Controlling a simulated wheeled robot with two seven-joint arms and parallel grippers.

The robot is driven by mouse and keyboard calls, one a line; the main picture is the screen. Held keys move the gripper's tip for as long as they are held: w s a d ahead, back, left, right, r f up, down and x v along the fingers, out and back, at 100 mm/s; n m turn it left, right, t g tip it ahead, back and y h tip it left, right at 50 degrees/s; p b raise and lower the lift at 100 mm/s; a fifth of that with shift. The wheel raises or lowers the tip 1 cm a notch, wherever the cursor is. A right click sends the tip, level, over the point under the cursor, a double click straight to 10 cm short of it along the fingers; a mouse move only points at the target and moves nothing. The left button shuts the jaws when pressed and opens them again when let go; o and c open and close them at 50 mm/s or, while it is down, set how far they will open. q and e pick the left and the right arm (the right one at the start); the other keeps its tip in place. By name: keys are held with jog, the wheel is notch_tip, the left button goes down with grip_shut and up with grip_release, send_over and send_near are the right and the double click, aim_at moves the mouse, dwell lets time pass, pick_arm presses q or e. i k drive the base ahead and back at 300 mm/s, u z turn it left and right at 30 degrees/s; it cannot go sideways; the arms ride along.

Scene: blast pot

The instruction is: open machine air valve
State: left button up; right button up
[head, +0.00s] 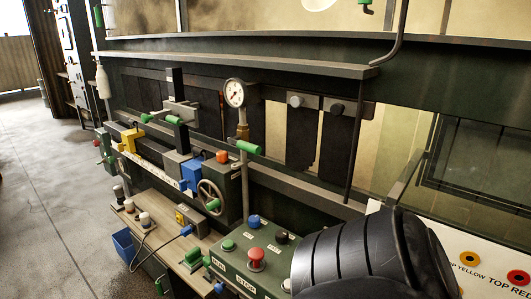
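Several green-handled levers are in the head view, and I cannot tell which one is the machine air valve. One green handle (249,148) sticks out to the right on the pipe below a round white gauge (234,93). Another green handle (212,205) is at a spoked handwheel (210,195). A green lever (174,120) sits on the grey fittings behind the bench. More green handles (193,257) are low at the front, partly cut off by the frame. Neither gripper is in view.
A control box with a red mushroom button (255,257) and a green button (228,245) stands at bottom centre. A white panel (450,250) is at right. Open concrete floor (40,190) lies at left.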

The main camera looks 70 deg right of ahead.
aim_at(248, 147)
jog(key=k, duration=0.45)
jog(key=z, duration=1.1)
